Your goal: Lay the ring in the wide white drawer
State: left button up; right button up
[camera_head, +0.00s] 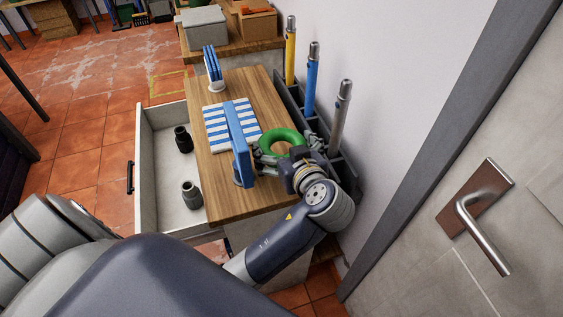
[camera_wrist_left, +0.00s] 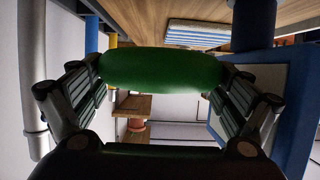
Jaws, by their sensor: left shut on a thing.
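A green ring (camera_head: 281,134) is held by my left gripper (camera_head: 286,148) above the right part of the wooden cabinet top (camera_head: 230,201). In the left wrist view the ring (camera_wrist_left: 162,70) spans between the two fingers, which are shut on it. The white drawer (camera_head: 145,194) is pulled open to the left of the cabinet top, with a dark handle on its front. Inside it stand a black jar (camera_head: 183,140) and a grey-green jar (camera_head: 192,196), with bare floor between and around them. My right gripper is not in view.
A blue upright stand (camera_head: 239,148) is between the ring and the drawer. A blue-and-white striped mat (camera_head: 215,127) and another blue stand (camera_head: 212,64) are on the top. Yellow, blue and grey tubes (camera_head: 312,78) stand in a dark rack along the wall.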

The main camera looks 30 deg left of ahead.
pick_arm(q)
jog(key=shift+f, duration=3.45)
jog(key=shift+f, duration=0.15)
jog(key=o, duration=0.8)
jog(key=shift+o, duration=0.2)
